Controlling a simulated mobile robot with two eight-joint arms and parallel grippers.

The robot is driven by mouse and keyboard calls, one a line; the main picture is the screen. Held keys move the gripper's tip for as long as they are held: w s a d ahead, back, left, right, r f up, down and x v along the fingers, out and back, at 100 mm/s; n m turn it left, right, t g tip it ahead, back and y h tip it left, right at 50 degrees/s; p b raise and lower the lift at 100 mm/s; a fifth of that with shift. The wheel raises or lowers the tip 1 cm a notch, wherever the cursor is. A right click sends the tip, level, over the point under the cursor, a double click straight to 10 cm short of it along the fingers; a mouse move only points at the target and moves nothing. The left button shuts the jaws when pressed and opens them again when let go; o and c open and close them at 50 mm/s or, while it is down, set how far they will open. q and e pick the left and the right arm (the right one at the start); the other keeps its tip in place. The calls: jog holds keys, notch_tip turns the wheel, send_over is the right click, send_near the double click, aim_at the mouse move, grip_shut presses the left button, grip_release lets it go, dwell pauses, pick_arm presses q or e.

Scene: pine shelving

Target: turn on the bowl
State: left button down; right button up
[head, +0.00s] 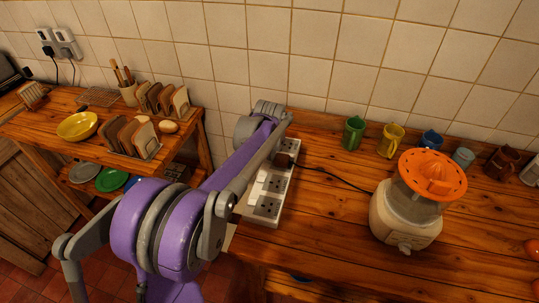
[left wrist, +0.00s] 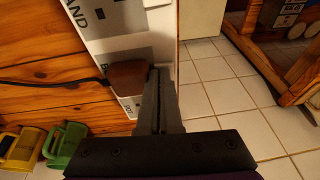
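The yellow bowl (head: 77,126) sits on the left wooden shelf, well to the left of my left arm. An orange-topped juicer (head: 408,205) stands on the right counter. Its dark cable runs to a brown plug (head: 282,159) at a white socket strip (head: 262,222). My left gripper (left wrist: 158,100) is beside the brown plug (left wrist: 127,77) in the left wrist view. Its fingers look closed together with only a thin slit, and nothing shows between them. In the head view the fingertips are largely hidden by my arm. My right gripper is not in view.
Green (head: 353,133), yellow (head: 391,140) and other mugs line the wall behind the juicer. Toast racks (head: 130,138) stand beside the bowl, with plates (head: 111,179) on the shelf below. Wall sockets (head: 64,40) are at the upper left. A tiled floor (left wrist: 225,95) lies beyond the counter's edge.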

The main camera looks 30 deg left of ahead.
pick_arm(q)
jog(key=shift+s+d+f, duration=0.1)
jog(key=shift+s+f, duration=0.05)
jog(key=shift+f, duration=0.1)
jog(key=shift+a, duration=0.25)
jog(key=shift+s+a, duration=0.2)
jog(key=shift+a, duration=0.4)
